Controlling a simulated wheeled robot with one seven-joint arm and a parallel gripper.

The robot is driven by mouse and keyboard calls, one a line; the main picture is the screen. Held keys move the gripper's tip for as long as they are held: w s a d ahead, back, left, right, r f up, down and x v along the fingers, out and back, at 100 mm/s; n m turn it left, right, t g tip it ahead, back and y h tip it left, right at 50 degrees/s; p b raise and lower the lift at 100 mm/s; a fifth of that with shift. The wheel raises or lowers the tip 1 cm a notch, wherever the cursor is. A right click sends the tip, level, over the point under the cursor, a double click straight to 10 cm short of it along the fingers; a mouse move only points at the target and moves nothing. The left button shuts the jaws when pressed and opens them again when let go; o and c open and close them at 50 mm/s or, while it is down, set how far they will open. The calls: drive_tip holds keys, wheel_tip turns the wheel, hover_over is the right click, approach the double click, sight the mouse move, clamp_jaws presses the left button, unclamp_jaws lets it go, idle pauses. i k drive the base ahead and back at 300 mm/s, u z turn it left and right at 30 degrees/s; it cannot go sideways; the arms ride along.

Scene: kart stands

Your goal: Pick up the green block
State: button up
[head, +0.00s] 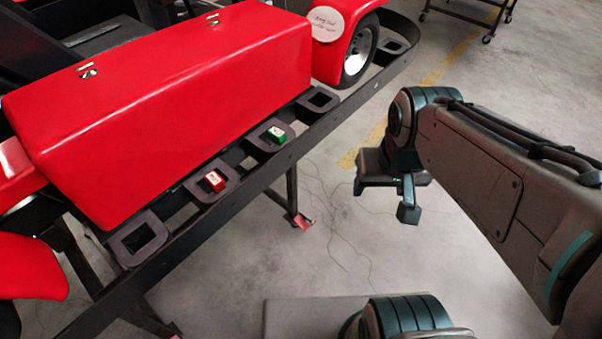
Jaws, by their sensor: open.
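The green block (276,134) is small, with a pale marking on its top. It sits at one of the square black frames along the dark rail, beside the red kart body. My gripper (396,207) is to the right of the rail, over the grey floor and apart from the block. One finger shows clearly and the other is mostly hidden by the gripper body. The gripper is open and nothing shows between its fingers.
A red block (213,181) sits in the neighbouring square frame, nearer the lower left. The black rail (330,125) runs diagonally between my gripper and the red kart body (170,100). A wheel (360,50) stands at the rail's far end. Open floor lies right of the rail.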

sight(276, 134)
drive_tip(key=z, duration=0.05)
drive_tip(key=k, duration=0.5)
drive_tip(key=u, duration=0.75)
drive_tip(key=i, duration=1)
drive_tip(key=z, duration=0.3)
